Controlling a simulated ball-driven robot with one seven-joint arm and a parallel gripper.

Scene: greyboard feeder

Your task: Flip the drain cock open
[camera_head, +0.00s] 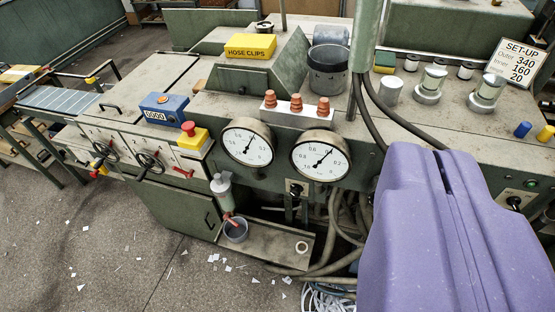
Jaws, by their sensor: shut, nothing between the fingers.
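A small pale cylindrical bowl (222,190) hangs on the front of the green machine, below and left of the left gauge. At its lower end is a small red lever (229,218), which looks like the drain cock's handle; it slants down to the right. A grey cup (236,231) stands directly under it. Whether the cock is open or shut is too small to tell. My gripper (432,165), large and purple, fills the lower right. It is shut and empty, well to the right of the cock and apart from it.
Two round gauges (247,142) (321,156) sit right of the bowl. A red button on a yellow box (191,136) and black handwheels (150,165) are to its left. A low ledge (270,245) holds the cup. Hoses (340,225) hang between ledge and gripper. The floor at left is open, with scraps.

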